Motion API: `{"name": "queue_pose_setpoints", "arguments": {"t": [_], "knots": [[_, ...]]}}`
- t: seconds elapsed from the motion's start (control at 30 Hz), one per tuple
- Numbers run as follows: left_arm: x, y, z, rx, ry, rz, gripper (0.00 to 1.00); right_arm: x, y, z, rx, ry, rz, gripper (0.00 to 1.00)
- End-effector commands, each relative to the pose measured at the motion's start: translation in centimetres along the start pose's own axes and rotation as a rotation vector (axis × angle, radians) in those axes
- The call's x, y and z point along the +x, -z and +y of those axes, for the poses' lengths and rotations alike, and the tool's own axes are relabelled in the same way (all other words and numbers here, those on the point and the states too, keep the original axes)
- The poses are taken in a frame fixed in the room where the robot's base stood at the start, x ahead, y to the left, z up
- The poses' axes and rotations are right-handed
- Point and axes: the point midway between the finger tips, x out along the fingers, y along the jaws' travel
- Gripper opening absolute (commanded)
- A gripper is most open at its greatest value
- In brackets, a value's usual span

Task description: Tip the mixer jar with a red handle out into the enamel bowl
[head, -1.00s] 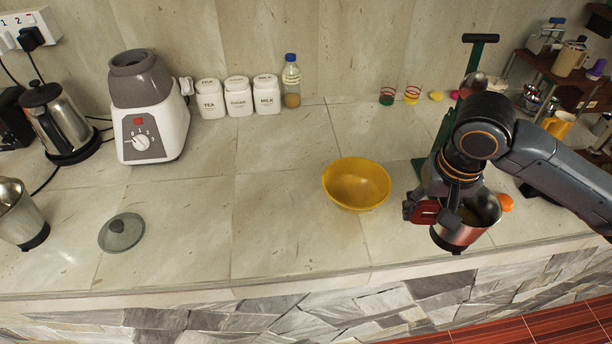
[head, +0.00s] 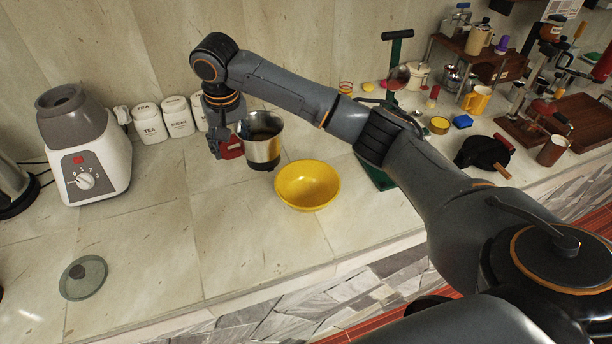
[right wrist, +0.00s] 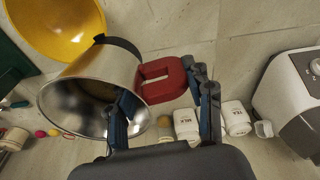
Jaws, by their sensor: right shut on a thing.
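The steel mixer jar (head: 263,152) has a dark base and a red handle (head: 232,148). My right gripper (head: 222,146) is shut on the red handle and holds the jar roughly upright, behind and to the left of the bowl. The yellow enamel bowl (head: 308,187) stands on the counter, apart from the jar. In the right wrist view, the jar (right wrist: 95,85) shows its shiny open mouth, and the red handle (right wrist: 163,80) is between my fingers. The jar's contents cannot be made out. The bowl (right wrist: 60,28) is beyond the jar there. My left gripper is not in view.
A blender base (head: 84,150) and white canisters (head: 150,122) stand at the back left. A glass lid (head: 84,277) lies at the front left. A black waffle-iron-like appliance (head: 484,152) is at the right.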

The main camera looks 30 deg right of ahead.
Motion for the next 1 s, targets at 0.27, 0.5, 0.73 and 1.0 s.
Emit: {"name": "queue_pose_setpoints", "arguments": {"t": [0.27,0.5,0.73,1.0], "knots": [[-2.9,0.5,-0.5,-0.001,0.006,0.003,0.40,2.4,5.3,0.4,0.064,-0.004,-0.004,0.00],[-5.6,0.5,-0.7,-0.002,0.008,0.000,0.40,8.7,5.9,1.3,0.086,-0.003,-0.005,0.00],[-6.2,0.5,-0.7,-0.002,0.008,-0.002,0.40,12.2,4.5,1.4,0.069,-0.001,0.007,0.00],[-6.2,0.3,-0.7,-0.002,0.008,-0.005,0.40,12.6,4.4,1.5,0.066,0.000,0.010,0.00]]}}
